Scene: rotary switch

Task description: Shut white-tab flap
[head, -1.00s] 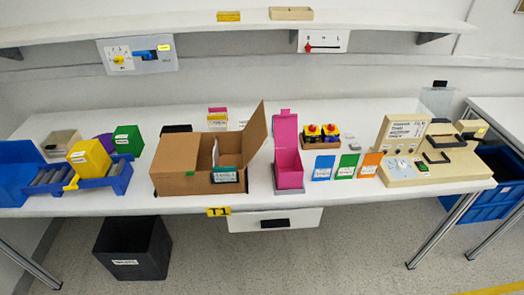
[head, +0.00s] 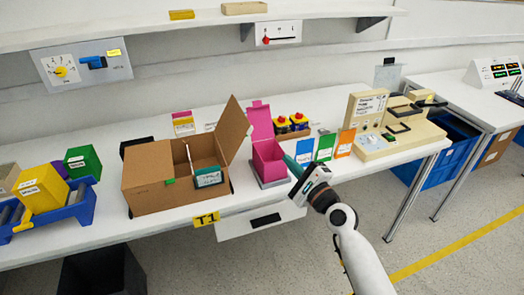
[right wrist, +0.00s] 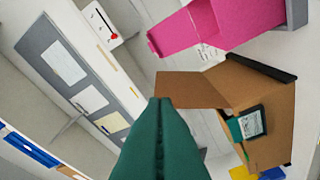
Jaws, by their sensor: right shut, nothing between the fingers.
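An open cardboard box (head: 148,184) stands on the table, with one brown flap (head: 231,130) raised at its right side. It also shows in the right wrist view (right wrist: 262,92). A thin whitish strip (head: 189,158) stands inside; I cannot tell whether it is the white tab. A pink box (head: 268,160) right of it has its lid (head: 261,120) up; its pink shape shows at the top of the right wrist view (right wrist: 222,22). My right gripper (head: 289,162) is shut and empty at the pink box's right side. My left gripper is out of view.
Blue, green and orange cards (head: 325,147) stand just right of my right gripper. A beige device (head: 375,143) with a panel is farther right. A blue roller tray (head: 80,205) with coloured boxes is at left. A shelf (head: 200,30) runs behind.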

